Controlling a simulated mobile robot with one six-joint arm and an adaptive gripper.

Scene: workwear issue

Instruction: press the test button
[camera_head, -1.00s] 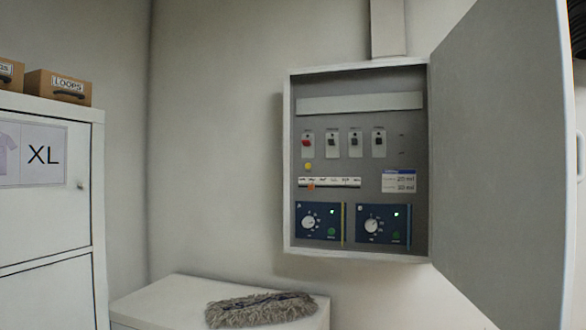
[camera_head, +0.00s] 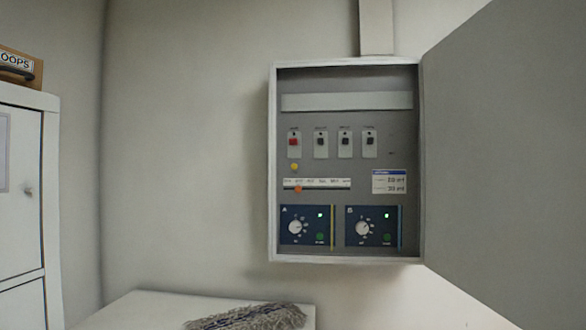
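An open wall-mounted electrical cabinet (camera_head: 272,180) fills the middle of the view. Inside is a row of switches, the leftmost a red one (camera_head: 293,142) and the others dark. A small round yellow button (camera_head: 294,167) sits just below the red switch. An orange marker (camera_head: 298,189) is at the white label strip (camera_head: 335,184). Below are two blue modules with dials, A (camera_head: 290,238) and B (camera_head: 354,239). Each has a lit green lamp and a round green button, A's (camera_head: 320,237) and B's (camera_head: 387,237). The lettering is too small to identify the test button. My gripper is not in view.
The cabinet's grey door (camera_head: 500,150) stands wide open to the right. A white surface (camera_head: 140,312) with a grey mop head (camera_head: 250,316) lies below. A white locker (camera_head: 20,200) with a cardboard box (camera_head: 22,68) on top stands at the left.

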